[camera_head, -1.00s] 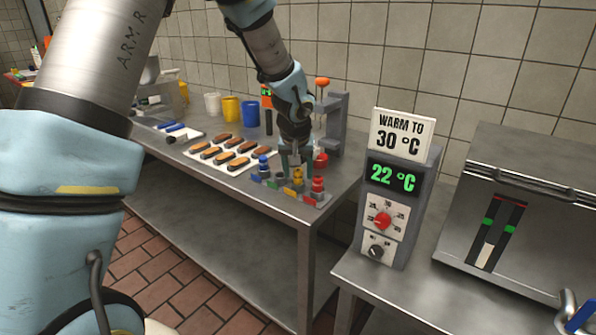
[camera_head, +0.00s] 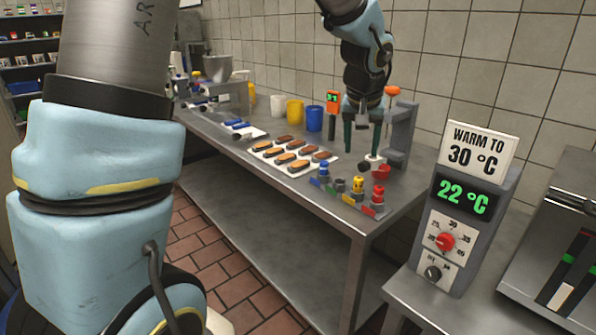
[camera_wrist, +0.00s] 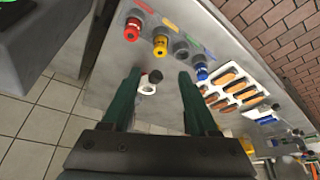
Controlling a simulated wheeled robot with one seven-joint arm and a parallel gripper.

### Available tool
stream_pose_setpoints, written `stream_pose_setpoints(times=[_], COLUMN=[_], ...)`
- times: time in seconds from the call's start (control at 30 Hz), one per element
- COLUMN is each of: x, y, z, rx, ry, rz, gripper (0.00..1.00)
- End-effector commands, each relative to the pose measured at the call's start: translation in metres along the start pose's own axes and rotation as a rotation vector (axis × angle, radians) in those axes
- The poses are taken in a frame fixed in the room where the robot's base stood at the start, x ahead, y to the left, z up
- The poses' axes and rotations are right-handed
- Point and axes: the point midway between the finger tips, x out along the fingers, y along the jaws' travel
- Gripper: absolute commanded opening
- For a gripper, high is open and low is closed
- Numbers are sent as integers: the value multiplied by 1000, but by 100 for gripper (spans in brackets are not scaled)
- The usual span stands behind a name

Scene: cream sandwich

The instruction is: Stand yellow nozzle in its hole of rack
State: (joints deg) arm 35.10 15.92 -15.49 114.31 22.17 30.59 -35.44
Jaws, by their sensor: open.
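The yellow nozzle (camera_head: 358,185) stands upright in the rack (camera_head: 347,198), by the yellow mark, between the red nozzle (camera_head: 378,195) and an empty-looking grey place (camera_head: 340,185). The blue nozzle (camera_head: 324,169) stands at the rack's other end. In the wrist view the yellow nozzle (camera_wrist: 160,46) is beyond my fingertips, not between them. My gripper (camera_head: 362,150) is open, above and behind the rack, apart from the nozzles. It also shows open in the wrist view (camera_wrist: 159,74). How deep the yellow nozzle sits cannot be seen.
A small white ring-like thing with a dark top (camera_wrist: 147,86) appears between my fingers, apparently below them. A grey stand (camera_head: 402,135) rises right of my gripper. Pastries on a white tray (camera_head: 262,152) lie to the left. The 22 °C control box (camera_head: 463,230) stands in front right.

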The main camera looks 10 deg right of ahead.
Motion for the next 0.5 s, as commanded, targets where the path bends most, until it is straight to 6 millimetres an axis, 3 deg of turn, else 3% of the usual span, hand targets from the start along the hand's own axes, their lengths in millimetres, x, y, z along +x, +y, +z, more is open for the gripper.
stream_pose_setpoints(times=[0.13, 0.17, 0.27, 0.4, 0.5], x=[1, 1, 4, 0, -7], y=[-12, -22, -74, -168, -216], z=[4, 7, 32, 99, 156], rx=[-12, -21, -70, -190, -283], ry=[-8, -14, -54, -136, -187], rz=[-8, -15, -49, -96, -113], gripper=[60, 60, 60, 60, 60])
